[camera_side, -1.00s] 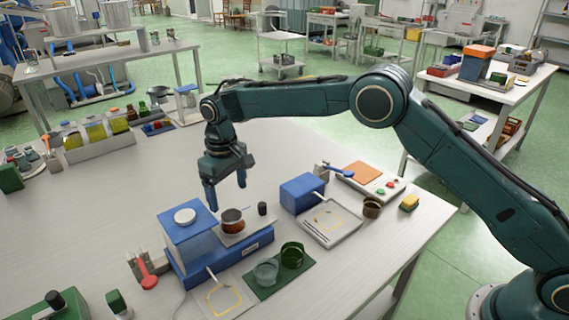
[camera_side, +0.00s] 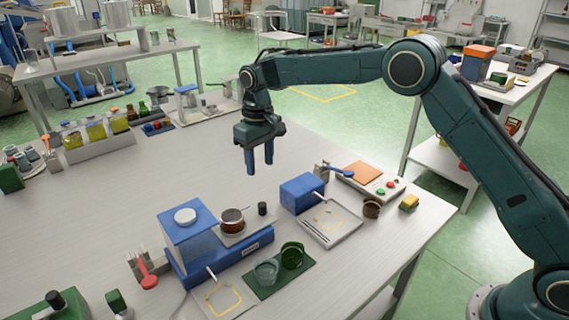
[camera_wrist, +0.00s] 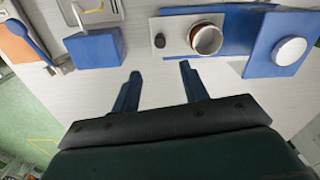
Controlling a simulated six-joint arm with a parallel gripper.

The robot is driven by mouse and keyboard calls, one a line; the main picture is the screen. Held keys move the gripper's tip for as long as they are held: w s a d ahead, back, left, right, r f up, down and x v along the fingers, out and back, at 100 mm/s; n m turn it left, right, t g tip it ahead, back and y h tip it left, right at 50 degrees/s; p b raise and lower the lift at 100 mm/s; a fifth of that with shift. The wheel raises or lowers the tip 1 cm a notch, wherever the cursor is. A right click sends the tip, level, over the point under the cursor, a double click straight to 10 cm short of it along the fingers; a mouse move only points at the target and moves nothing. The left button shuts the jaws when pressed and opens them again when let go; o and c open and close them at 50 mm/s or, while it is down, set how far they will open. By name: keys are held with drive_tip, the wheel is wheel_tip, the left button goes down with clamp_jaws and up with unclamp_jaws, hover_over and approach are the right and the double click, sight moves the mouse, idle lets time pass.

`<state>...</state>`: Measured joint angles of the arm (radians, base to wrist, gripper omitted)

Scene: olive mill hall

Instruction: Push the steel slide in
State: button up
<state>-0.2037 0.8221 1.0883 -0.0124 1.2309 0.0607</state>
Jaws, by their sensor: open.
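A blue machine (camera_side: 190,243) with a white round cap (camera_side: 185,216) stands on the table; it also shows in the wrist view (camera_wrist: 267,50). A grey plate (camera_side: 248,233), seemingly the steel slide, lies along its base and bears a reddish-brown pot (camera_side: 232,222). The plate (camera_wrist: 176,28) and pot (camera_wrist: 206,39) also show in the wrist view. A small black knob (camera_side: 262,208) sits at the plate's end. How far the plate is in cannot be told. My gripper (camera_side: 259,168) is open and empty above the table behind the machine; its fingers also show in the wrist view (camera_wrist: 160,71).
A blue box (camera_side: 302,193) and a grey tray (camera_side: 331,222) stand right of the machine. Two glasses (camera_side: 267,271) (camera_side: 292,255) stand on a green mat in front. A red-handled tool (camera_side: 148,279) is at the left.

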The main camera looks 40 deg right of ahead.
sight(262, 204)
drive_tip(key=shift+f, duration=0.15)
wheel_tip(262, 204, down, 14)
drive_tip(key=shift+r, duration=0.2)
idle(0.5)
clamp_jaws()
